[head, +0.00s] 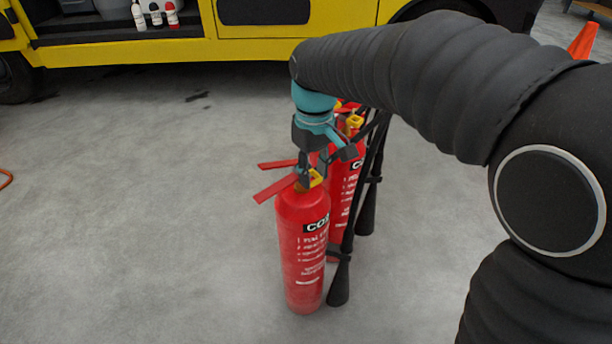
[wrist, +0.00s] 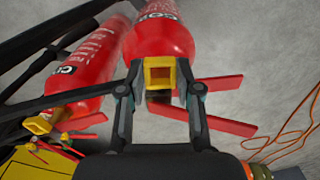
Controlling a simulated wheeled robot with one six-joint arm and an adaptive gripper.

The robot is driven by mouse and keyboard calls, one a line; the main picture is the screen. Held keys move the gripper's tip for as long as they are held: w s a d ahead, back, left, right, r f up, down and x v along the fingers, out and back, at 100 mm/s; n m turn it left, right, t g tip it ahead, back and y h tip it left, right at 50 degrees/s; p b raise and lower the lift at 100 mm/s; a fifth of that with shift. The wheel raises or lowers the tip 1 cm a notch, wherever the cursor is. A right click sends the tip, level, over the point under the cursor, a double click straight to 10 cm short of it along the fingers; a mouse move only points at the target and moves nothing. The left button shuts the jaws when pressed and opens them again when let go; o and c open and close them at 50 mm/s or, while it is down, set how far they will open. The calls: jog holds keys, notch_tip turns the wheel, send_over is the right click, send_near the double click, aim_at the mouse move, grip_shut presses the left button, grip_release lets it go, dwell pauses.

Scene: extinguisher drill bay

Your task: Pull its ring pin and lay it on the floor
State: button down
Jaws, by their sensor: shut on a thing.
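The front red CO2 extinguisher (head: 303,255) stands upright on the floor, with two red levers (head: 275,188) pointing left. Its yellow ring pin (head: 317,178) is at the valve head. In the wrist view the square yellow ring (wrist: 160,61) lies between my fingertips, over the extinguisher's red body (wrist: 158,37). My gripper (head: 305,180) points down at the valve head, and its two fingers are shut on the ring from both sides. The fingers hide part of the valve. I cannot tell how far the pin sits in the valve.
A second red extinguisher (head: 345,190) with its own yellow ring (head: 354,121) stands close behind, with black horns (head: 367,205) beside it. A yellow vehicle (head: 150,52) is at the back. The grey floor (head: 140,220) to the left is clear. An orange cord (wrist: 290,138) lies on the floor.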

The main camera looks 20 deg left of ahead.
jog(key=shift+s+d+b, duration=0.3)
jog(key=shift+s+d, duration=0.4)
jog(key=shift+d, duration=0.2)
jog(key=shift+s+d+b, duration=0.25)
jog(key=shift+s+d, duration=0.45)
jog(key=shift+d, duration=0.2)
jog(key=shift+d, duration=0.1)
jog(key=shift+s+d+f, duration=0.1)
jog(key=shift+s+d, duration=0.8)
jog(key=shift+d, duration=0.15)
jog(key=shift+f, duration=0.1)
